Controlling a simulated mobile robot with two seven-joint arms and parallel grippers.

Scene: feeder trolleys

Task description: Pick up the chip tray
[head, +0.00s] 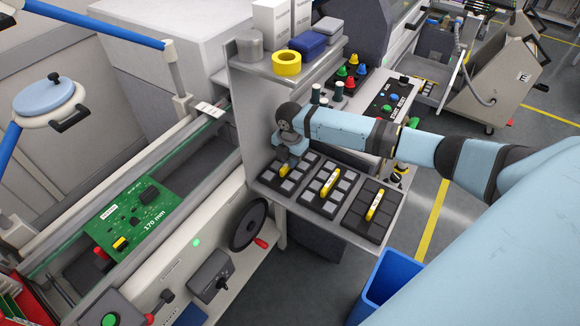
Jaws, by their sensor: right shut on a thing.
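Three dark chip trays with grey squares and yellow handles sit side by side on a grey shelf (385,222): the left tray (304,177), the middle tray (317,203) and the right tray (367,222). My right gripper (284,166) points down at the left tray and is shut on its yellow handle (284,171). The fingertips are small and partly hidden by the wrist. I cannot tell whether this tray is raised off the shelf. My left gripper is not in view.
An upper shelf holds a yellow tape roll (286,63), a blue case (307,44) and white boxes. A conveyor with a green circuit board (132,214) runs on the left. A blue bin (391,281) stands below the tray shelf. A lamp (44,97) hangs at left.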

